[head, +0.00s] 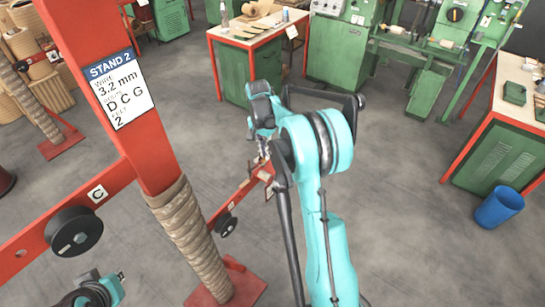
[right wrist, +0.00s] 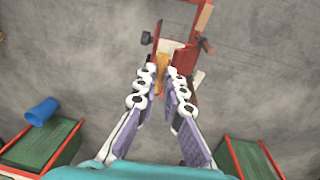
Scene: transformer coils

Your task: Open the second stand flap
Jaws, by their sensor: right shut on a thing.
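Stand 2 is a red post (head: 125,100) with a white and blue sign (head: 119,88) reading STAND 2, 3.2 mm, D C G. A red flap bar (head: 245,190) reaches out low to the right of the post. My right gripper (head: 263,153) is at the far end of this bar, partly hidden by my arm. In the right wrist view, my right gripper (right wrist: 167,75) is shut on a small tan piece (right wrist: 162,65) at the red flap bar's end (right wrist: 172,45). My left gripper's fingers do not show; only part of my left arm is at the bottom left.
A red bar (head: 55,210) marked C with a black spool (head: 76,231) reaches left from the post. A tan wrapped sleeve (head: 190,235) surrounds the lower post. A blue bin (head: 499,207) stands by the right bench. Open grey floor (head: 400,215) lies right of my arm.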

